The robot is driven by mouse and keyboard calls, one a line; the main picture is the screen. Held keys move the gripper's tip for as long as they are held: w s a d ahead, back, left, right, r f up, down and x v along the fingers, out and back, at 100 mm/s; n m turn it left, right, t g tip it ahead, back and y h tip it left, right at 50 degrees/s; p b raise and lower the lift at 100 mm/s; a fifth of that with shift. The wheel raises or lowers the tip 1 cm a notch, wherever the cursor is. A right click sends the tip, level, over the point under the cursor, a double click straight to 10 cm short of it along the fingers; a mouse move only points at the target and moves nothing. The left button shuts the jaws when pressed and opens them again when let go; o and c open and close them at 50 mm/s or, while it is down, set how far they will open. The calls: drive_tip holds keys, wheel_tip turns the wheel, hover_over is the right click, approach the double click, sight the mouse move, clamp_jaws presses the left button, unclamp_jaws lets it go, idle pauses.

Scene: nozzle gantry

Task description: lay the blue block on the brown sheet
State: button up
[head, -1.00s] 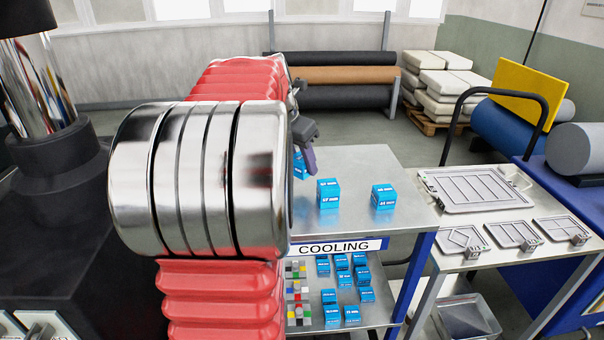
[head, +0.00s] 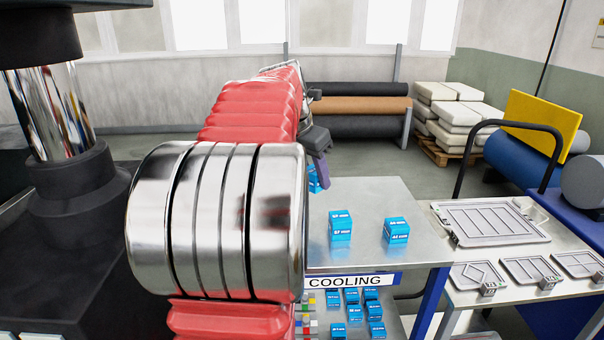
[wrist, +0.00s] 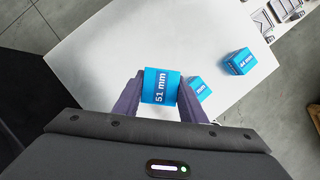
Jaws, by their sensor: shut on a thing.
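My gripper (wrist: 161,104) is shut on a blue block (wrist: 160,86) marked 51 mm, with one dark purple finger on each side. In the head view the held block (head: 314,180) is mostly hidden behind my gripper (head: 318,165) and arm. It appears over the left part of the metal table top; the exact gap below it cannot be told. Two other blue blocks stand on that table: a near one (head: 340,225) and one farther right (head: 396,231). I see no flat brown sheet; a brown roll (head: 350,104) lies on the rack at the back.
A COOLING sign (head: 345,281) is on the table's front edge, above a lower shelf of small blue blocks (head: 351,295). A side table with grey trays (head: 490,221) stands at right. A dark machine column (head: 75,185) stands at left.

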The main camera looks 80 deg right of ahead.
drive_tip(key=w+a+f+m+g, duration=0.15)
drive_tip(key=w+a+f, duration=0.35)
drive_tip(key=w, duration=0.7)
drive_tip(key=w+a+f+m+y, duration=0.15)
drive_tip(key=w+a+f, duration=0.25)
drive_tip(key=w, duration=0.8)
drive_tip(key=w+a+f+m, duration=0.2)
drive_tip(key=w+a+f, duration=0.3)
drive_tip(key=w, duration=0.7)
drive_tip(key=w+a+f+m, duration=0.2)
drive_tip(key=w+a+f, duration=0.3)
drive_tip(key=a, duration=0.4)
drive_tip(key=w+a+f+m, duration=0.2)
drive_tip(key=w+a, duration=0.6)
drive_tip(key=w+a+f+m+y, duration=0.1)
drive_tip(key=w+a+f, duration=0.1)
drive_tip(key=a, duration=0.7)
drive_tip(key=w+a+f+m+y, duration=0.1)
drive_tip(key=a+f, duration=0.3)
drive_tip(key=a, duration=0.5)
drive_tip(key=shift+w+a+m, duration=0.3)
drive_tip(key=shift+w+a, duration=0.05)
drive_tip(key=shift+s+g, duration=0.15)
drive_tip(key=shift+g, duration=0.1)
